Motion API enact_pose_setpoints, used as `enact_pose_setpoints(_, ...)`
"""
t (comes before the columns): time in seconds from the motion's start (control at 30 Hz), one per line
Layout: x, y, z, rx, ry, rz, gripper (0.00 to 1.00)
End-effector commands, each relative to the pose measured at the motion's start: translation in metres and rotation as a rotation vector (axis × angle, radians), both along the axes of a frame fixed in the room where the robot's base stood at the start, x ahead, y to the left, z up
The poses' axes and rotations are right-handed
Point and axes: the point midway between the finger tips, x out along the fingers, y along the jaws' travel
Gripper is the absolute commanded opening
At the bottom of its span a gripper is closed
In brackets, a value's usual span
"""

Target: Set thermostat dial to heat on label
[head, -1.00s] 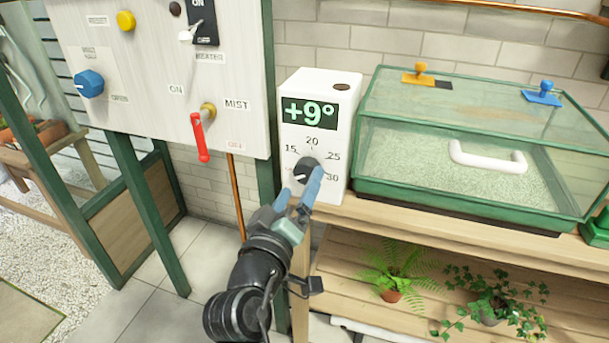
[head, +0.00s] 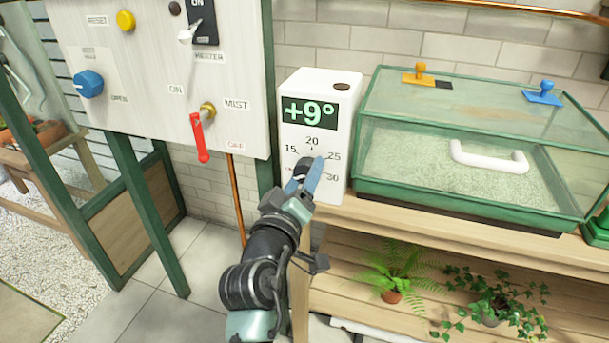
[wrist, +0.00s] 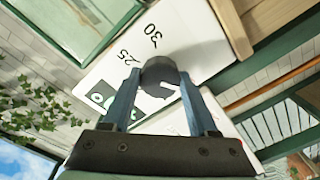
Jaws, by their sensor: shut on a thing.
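The white thermostat box (head: 343,120) stands on the wooden shelf, with a green "+9°" display (head: 310,112) and the labels 15, 20, 25 and 30 on its face. The dark dial (wrist: 160,72) sits between the two blue fingers in the wrist view. My gripper (head: 308,172) is shut on the dial and covers most of it in the head view. The small label at the dial's lower left is partly hidden and too small to read.
Left of the thermostat is a panel (head: 150,125) with a red mist lever (head: 199,137), a blue knob (head: 89,84), a yellow reset button (head: 125,20) and a heater switch (head: 203,22). A green-framed glass case (head: 400,190) stands close on the right. Potted plants sit below.

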Motion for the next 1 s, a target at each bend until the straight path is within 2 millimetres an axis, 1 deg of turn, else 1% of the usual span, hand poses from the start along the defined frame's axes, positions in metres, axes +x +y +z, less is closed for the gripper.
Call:
enact_pose_setpoints(0.03,-0.0001,0.0003,-0.0003,0.000,0.001,0.001,0.19)
enact_pose_setpoints(0.1,-0.0001,0.0003,-0.0003,0.000,0.001,0.001,0.06)
enact_pose_setpoints(0.13,-0.0001,0.0003,-0.0003,0.000,0.001,0.001,0.04)
enact_pose_setpoints(0.37,-0.0001,0.0005,-0.0013,0.021,-0.007,0.001,0.04)
enact_pose_setpoints(0.57,0.0000,0.0003,-0.0027,0.102,-0.035,0.000,0.04)
enact_pose_setpoints(0.77,0.0000,0.0000,-0.0045,0.251,-0.084,0.000,0.04)
enact_pose_setpoints(1.0,-0.0001,0.0001,-0.0047,0.468,-0.154,0.001,0.04)
